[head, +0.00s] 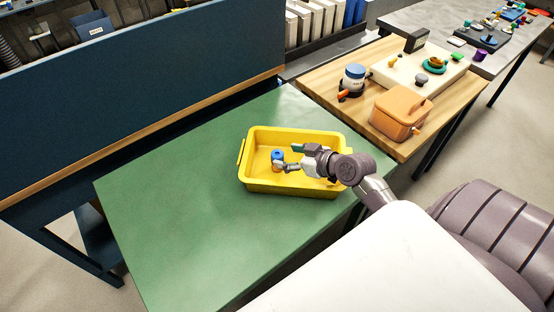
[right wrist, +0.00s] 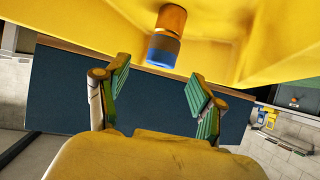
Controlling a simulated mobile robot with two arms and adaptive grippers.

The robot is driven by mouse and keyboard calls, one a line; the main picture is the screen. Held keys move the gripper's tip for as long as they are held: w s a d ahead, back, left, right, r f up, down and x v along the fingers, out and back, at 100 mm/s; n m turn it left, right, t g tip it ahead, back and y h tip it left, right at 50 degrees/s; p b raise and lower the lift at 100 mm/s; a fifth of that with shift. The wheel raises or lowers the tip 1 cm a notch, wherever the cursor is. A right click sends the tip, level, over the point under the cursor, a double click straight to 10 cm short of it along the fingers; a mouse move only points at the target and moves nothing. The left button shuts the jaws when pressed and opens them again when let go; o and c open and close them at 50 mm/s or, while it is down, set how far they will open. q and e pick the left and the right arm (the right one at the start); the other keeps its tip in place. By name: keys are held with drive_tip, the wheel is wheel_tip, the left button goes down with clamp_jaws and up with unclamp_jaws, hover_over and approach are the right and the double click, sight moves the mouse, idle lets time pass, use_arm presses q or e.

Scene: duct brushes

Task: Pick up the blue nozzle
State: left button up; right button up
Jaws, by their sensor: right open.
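The blue nozzle (head: 277,155) stands inside the yellow tray (head: 262,188) on the green table. In the right wrist view the nozzle (right wrist: 164,50) shows a blue part and an orange-brown part, and it lies just beyond the fingertips, between their lines. My right gripper (head: 287,157) reaches into the tray from the right, with its fingers spread and empty. The green finger pads (right wrist: 158,80) are apart in the wrist view, with nothing between them. In the head view a finger partly overlaps the nozzle's lower part; I cannot tell whether they touch. My left gripper is not in view.
The tray walls rise around the nozzle and gripper. The green table (head: 180,200) is clear to the left. A wooden table at the upper right holds an orange box (head: 398,114), a blue-lidded jar (head: 354,77) and a cream board. A dark blue panel (head: 140,90) stands behind.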

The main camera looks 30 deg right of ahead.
sight(279, 154)
drive_tip(key=x, duration=0.5)
drive_tip(key=shift+c, duration=0.9)
drive_tip(key=c, duration=1.1)
